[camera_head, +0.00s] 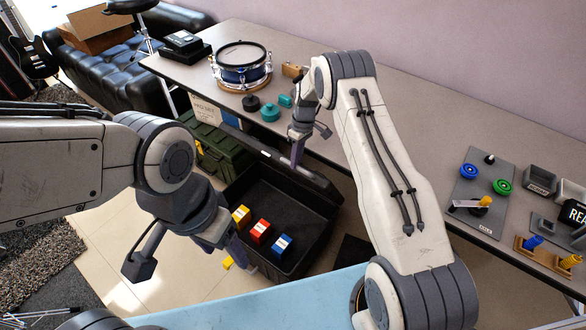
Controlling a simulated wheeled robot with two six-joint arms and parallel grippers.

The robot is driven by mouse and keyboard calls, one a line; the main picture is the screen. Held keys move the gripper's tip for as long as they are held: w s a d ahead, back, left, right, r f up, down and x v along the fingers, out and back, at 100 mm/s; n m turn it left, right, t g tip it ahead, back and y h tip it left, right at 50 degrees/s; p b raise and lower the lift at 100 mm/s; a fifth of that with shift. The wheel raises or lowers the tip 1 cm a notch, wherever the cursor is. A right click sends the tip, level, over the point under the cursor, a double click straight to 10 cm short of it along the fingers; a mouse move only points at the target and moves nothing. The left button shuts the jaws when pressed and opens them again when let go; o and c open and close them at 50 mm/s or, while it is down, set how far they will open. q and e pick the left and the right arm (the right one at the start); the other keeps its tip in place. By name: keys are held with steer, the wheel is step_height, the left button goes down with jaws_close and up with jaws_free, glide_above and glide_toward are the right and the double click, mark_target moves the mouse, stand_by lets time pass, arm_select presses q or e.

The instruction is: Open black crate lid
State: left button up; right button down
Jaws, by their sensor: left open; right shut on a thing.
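The black crate (305,232) stands on the floor between the long table and a light blue surface, with its inside in view. Its black lid (318,180) stands raised along the crate's far side; I see it mostly edge-on. My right gripper (297,156) is shut on the lid at its upper edge. My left gripper (240,254) is open at the crate's near left side, partly hidden by its own wrist; I cannot tell whether it touches the crate.
The long grey table (420,110) runs behind the crate, with a drum (241,68) and teal pieces (270,112). A green case (215,150) stands left of the crate. The light blue surface (270,303) lies in front.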

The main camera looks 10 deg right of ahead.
steer(key=shift+w+d+r, duration=0.25)
steer(key=shift+w+d, duration=0.6)
steer(key=shift+d, duration=0.1)
steer(key=shift+w+d+r, duration=0.2)
steer(key=shift+w+d, duration=0.15)
steer(key=shift+w, duration=0.05)
arm_select(q)
steer(key=shift+w+a+f, duration=0.25)
steer(key=shift+w, duration=0.35)
arm_select(e)
steer(key=shift+d+r, duration=0.1)
steer(key=shift+d, duration=0.2)
steer(key=c, duration=0.8)
jaws_free()
arm_select(q)
steer(key=shift+d, duration=0.1)
arm_select(e)
steer(key=shift+a, duration=0.1)
arm_select(q)
steer(key=shift+f+b, duration=0.5)
steer(key=shift+b, duration=0.15)
arm_select(e)
steer(key=v, duration=1)
steer(key=shift+r, duration=0.2)
